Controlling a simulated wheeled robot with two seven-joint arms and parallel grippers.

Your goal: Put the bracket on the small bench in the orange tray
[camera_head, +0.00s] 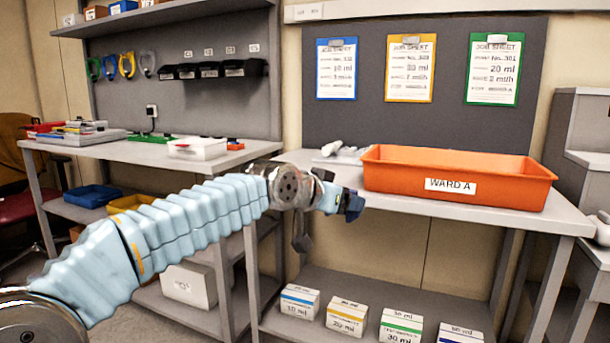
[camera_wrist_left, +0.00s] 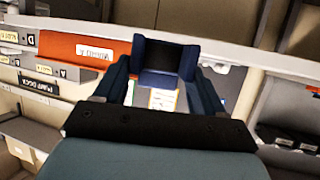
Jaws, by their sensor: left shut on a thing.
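The orange tray (camera_head: 400,179), labelled WARD A, stands on the right-hand bench (camera_head: 520,211); it also shows in the left wrist view (camera_wrist_left: 70,50). My left gripper (camera_head: 350,204) is in front of the tray's left end, near the bench's front edge. In the left wrist view, my left gripper (camera_wrist_left: 160,85) is shut on a dark blue, U-shaped piece with a black middle, which looks like the bracket (camera_wrist_left: 165,55). In the head view the bracket is small and hard to tell from the fingertips. My right gripper is not in view.
White items (camera_head: 342,152) lie left of the tray. Several white boxes (camera_head: 345,316) stand on the lower shelf. The left bench (camera_head: 150,152) holds a white bin (camera_head: 198,148). Job sheets (camera_head: 410,68) hang behind the tray.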

